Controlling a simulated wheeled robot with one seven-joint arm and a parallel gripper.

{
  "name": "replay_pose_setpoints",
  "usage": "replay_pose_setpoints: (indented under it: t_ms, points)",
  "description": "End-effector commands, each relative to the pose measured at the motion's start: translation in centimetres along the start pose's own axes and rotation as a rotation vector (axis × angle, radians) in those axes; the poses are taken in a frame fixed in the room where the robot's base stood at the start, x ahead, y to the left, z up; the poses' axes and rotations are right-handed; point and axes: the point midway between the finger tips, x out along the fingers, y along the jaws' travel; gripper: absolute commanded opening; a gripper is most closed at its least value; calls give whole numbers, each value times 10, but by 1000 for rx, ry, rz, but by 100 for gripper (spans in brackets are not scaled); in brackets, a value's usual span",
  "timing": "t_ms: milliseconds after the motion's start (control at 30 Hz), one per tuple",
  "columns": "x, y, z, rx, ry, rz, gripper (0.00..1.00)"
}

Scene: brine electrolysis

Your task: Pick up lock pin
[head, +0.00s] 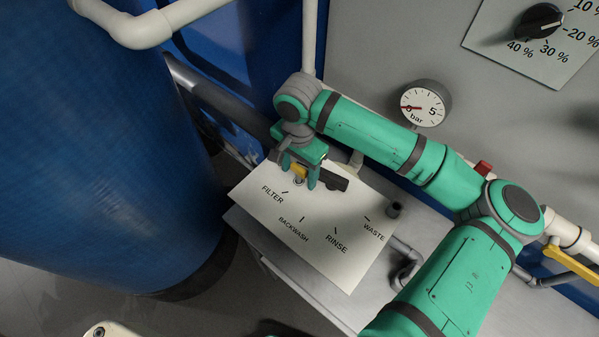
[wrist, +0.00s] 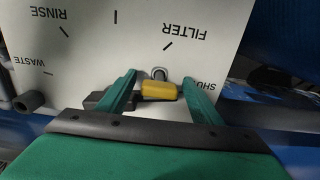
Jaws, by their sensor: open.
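The lock pin appears as a small yellow grip (head: 299,171) at the valve on the white label plate, near the word FILTER. In the wrist view the yellow grip (wrist: 158,91) lies crosswise between my two fingers. My gripper (head: 298,175) is open around it, with one finger on each side; in the wrist view my gripper (wrist: 160,77) shows small gaps beside the yellow part. I cannot tell whether either finger touches it. A dark handle (head: 331,181) sits just beside it and is partly behind a finger. The pin's shaft is hidden.
The white plate (head: 337,258) reads FILTER, BACKWASH, RINSE and WASTE. A large blue tank (head: 95,150) stands at left. A pressure gauge (head: 425,104) and a dial (head: 538,22) are on the grey wall. A pipe stub (head: 394,210) rises by the plate's right edge.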

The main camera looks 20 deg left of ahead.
Motion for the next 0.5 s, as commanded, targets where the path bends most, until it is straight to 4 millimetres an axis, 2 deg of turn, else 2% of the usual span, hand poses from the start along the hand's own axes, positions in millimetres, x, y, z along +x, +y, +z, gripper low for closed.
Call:
replay_pose_setpoints:
  t_ms: [200,233,400,500]
  points:
    - [1,2,-2,5,0,0,59]
    - [1,2,-2,6,0,0,57]
    - [1,3,-2,7,0,0,16]
    - [1,3,-2,7,0,0,15]
